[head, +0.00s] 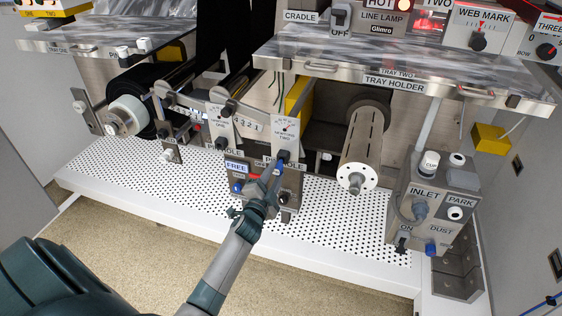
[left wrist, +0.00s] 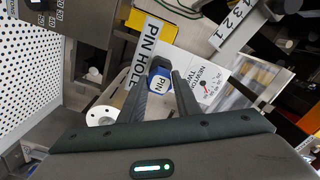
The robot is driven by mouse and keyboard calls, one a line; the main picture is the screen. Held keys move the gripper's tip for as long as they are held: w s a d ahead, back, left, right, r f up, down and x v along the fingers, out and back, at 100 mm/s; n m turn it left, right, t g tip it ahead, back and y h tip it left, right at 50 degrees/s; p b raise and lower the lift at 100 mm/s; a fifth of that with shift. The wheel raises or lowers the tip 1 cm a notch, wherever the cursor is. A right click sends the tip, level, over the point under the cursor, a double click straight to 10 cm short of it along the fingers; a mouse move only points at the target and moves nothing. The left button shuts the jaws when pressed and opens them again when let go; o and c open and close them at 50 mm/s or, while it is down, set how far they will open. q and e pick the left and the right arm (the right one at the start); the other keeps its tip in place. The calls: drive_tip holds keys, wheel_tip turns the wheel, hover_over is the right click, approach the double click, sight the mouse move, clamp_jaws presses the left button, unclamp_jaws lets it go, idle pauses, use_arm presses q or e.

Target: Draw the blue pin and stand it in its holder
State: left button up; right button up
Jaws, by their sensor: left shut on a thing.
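The blue pin (head: 281,164) is at the front of the dancer unit with the dial plate, beside a label that is partly covered. In the left wrist view the blue pin (left wrist: 160,76) shows its head, marked PIN, between my fingers, under the PIN HOLE label (left wrist: 150,42). My left gripper (head: 275,172) reaches up from the bottom and is shut on the pin head; its fingers also show in the left wrist view (left wrist: 160,86). The pin's shaft is hidden, so I cannot tell how deep it sits. I cannot make out the pin's holder. My right gripper is out of view.
A metal roller (head: 362,150) sticks out at the right. The INLET and PARK box (head: 440,205) stands further right. The perforated white deck (head: 335,220) has free room.

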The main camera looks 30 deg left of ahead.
use_arm(q)
drive_tip(key=shift+p+v, duration=0.3)
drive_tip(key=shift+v, duration=0.6)
drive_tip(key=shift+b+x, duration=0.7)
drive_tip(key=shift+x, duration=1.65)
idle(0.6)
drive_tip(key=shift+w+r, duration=0.15)
idle(0.3)
drive_tip(key=o, duration=1.3)
drive_tip(key=shift+w, duration=0.1)
drive_tip(key=shift+c, duration=0.2)
drive_tip(key=shift+p+v, duration=0.65)
drive_tip(key=shift+v, duration=0.95)
drive_tip(key=shift+p+v, duration=0.9)
drive_tip(key=shift+v, duration=2.1)
